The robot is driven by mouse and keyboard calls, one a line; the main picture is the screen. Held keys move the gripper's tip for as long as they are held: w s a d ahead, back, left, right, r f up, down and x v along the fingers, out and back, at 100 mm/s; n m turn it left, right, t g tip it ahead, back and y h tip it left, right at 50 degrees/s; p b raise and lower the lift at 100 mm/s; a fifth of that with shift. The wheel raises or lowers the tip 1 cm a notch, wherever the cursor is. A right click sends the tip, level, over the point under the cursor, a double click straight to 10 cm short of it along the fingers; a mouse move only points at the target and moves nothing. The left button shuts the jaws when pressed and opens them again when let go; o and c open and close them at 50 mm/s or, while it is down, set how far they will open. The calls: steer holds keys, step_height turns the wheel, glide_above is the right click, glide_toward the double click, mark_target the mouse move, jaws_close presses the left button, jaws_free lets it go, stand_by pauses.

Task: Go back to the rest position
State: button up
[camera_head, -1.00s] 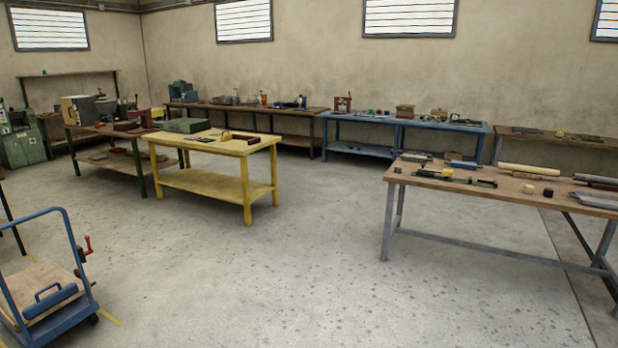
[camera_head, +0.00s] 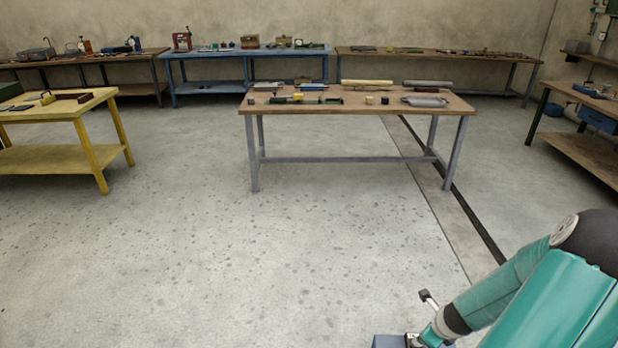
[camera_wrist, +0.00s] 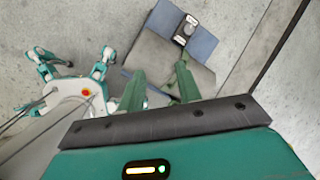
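My gripper (camera_wrist: 160,76) shows in the wrist view with its two green fingers apart. Grey surface shows between them and I see nothing held. Beyond the fingers are blue-grey and dark box-like parts with a small dark fitting on top; I cannot tell for sure whether they belong to my body. My teal legs and pale body show at the left of the wrist view. In the head view a teal limb of mine fills the lower right corner; the gripper's fingers cannot be made out there.
A wooden-topped table (camera_head: 340,108) with sheet rolls (camera_head: 367,83) and small parts stands ahead. A yellow table (camera_head: 62,107) is at left, a blue bench (camera_head: 210,86) behind, another bench (camera_head: 590,160) at right. The floor (camera_head: 230,240) between is clear; a dark strip crosses it.

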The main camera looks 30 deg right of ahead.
steer(key=w+a+r+n, duration=0.6)
steer(key=a+r+n, duration=0.35)
steer(key=r, duration=0.25)
steer(key=w+a+r+n, duration=0.6)
steer(key=a+r+n, duration=0.3)
steer(key=a+r, duration=0.15)
steer(key=s+a+r+n+t, duration=0.1)
steer(key=s+a+r+n, duration=0.3)
steer(key=a+r+n, duration=0.3)
steer(key=s+a+r+n+y, duration=0.1)
steer(key=s+a+r+n, duration=0.4)
steer(key=a, duration=0.6)
step_height(320, 180, up, 3)
steer(key=n, duration=0.3)
steer(key=shift+s+t+y, duration=0.15)
steer(key=shift+t+y, duration=0.15)
steer(key=shift+t, duration=0.1)
